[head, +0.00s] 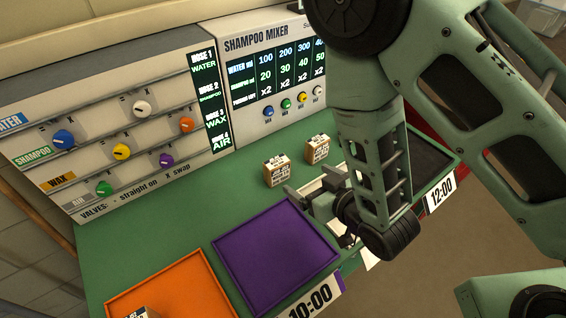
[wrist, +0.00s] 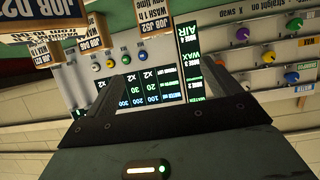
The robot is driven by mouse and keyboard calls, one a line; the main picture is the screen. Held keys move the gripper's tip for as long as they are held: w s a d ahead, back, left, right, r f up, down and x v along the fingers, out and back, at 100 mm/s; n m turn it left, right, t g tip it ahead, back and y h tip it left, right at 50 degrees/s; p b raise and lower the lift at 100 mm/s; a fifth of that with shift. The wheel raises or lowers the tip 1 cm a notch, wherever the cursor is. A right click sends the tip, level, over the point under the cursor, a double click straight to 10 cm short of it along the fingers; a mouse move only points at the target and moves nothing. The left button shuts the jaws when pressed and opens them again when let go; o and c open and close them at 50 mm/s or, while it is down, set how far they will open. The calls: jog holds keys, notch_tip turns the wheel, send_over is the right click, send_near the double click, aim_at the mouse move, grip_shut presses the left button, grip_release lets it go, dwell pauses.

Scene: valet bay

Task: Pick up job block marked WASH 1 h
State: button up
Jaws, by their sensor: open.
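In the head view two small wooden job blocks stand on the green bench, a nearer one (head: 277,171) and a farther one (head: 317,149); their print is too small to read there. My gripper (head: 310,192) is open and empty beside them, on their near side. In the wrist view, which is upside down, several labelled blocks show along the top. The block at top centre (wrist: 154,20) appears to read WASH 1 h. My open jaws (wrist: 157,92) are below it in that picture, apart from it, with nothing between them.
An orange tray (head: 190,285) with a block (head: 140,313) at its near edge and an empty purple tray (head: 275,250) lie at the front. The valve panel (head: 110,125) and shampoo mixer (head: 270,70) stand behind. A dark tray (head: 428,158) lies right of my arm.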

aim_at(278, 163)
jog(key=b+x, duration=1)
jog(key=x, duration=0.1)
jog(key=shift+w+a+f, duration=0.2)
jog(key=shift+f, duration=0.05)
jog(key=shift+d+f+b+x, duration=0.1)
jog(key=shift+f+b+x, duration=0.1)
jog(key=shift+x, duration=0.7)
jog(key=shift+d+f+b+x, duration=0.1)
jog(key=shift+f+b+x, duration=0.05)
jog(key=shift+x, duration=0.7)
jog(key=shift+d+f+b+x, duration=0.1)
jog(key=shift+f+b+x, duration=0.1)
jog(key=shift+x, duration=0.7)
jog(key=shift+s, duration=0.1)
jog(key=c, duration=1.1)
